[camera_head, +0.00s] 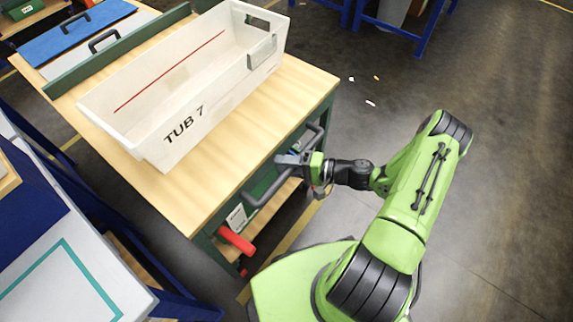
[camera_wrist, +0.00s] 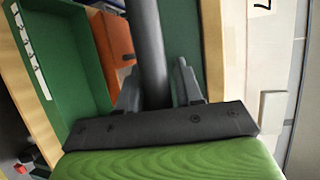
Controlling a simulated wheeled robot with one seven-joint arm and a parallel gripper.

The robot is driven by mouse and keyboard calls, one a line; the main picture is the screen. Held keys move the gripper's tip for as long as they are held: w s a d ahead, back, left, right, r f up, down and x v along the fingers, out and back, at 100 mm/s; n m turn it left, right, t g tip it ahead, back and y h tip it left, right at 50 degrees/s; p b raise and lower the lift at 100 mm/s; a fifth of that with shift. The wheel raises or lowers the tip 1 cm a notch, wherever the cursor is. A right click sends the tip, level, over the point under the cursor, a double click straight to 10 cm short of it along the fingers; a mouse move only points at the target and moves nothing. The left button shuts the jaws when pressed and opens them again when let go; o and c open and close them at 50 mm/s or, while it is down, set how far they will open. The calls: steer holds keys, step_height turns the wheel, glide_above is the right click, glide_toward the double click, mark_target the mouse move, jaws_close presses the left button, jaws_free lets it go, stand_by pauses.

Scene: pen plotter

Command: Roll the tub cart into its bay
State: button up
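The tub cart has a light wooden top (camera_head: 215,205) and a dark green frame. A long white tub marked "TUB 7" (camera_head: 180,145) with a red line inside stands on it. A grey bar handle (camera_head: 262,193) runs along the cart's near right side and crosses the wrist view (camera_wrist: 150,45) upright. My gripper (camera_head: 305,160) is at this handle. In the wrist view its fingers (camera_wrist: 158,90) lie on either side of the bar, close against it, and appear shut on it. The cart's wheels are hidden. I cannot clearly make out the bay.
A red grip (camera_head: 236,240) sticks out low on the cart. A bench with a white and teal top (camera_head: 70,280) stands close at the left. A blue case (camera_head: 75,32) lies behind the tub. The grey floor (camera_head: 480,130) at right is open, with small scraps (camera_head: 370,103).

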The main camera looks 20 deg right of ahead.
steer(key=p+v, duration=0.2)
steer(key=v, duration=1.3)
steer(key=shift+s+d, duration=0.25)
steer(key=shift+d, duration=0.05)
steer(key=shift+r, duration=0.15)
steer(key=s+a+r+n+g+h+p, duration=0.1)
steer(key=a+r+n+g+h+p, duration=0.3)
steer(key=r, duration=0.8)
steer(key=a+r+n+g+h+p, duration=0.25)
steer(key=a+r+h, duration=0.2)
steer(key=r, duration=0.65)
steer(key=s+a+r+t+h+p, duration=0.2)
steer(key=s+r+t+h+p, duration=0.2)
steer(key=s+r, duration=0.7)
step_height(320, 180, up, 4)
steer(key=shift+a+r+h+p, duration=0.1)
steer(key=shift+a+h+p, duration=0.25)
steer(key=shift+h, duration=0.3)
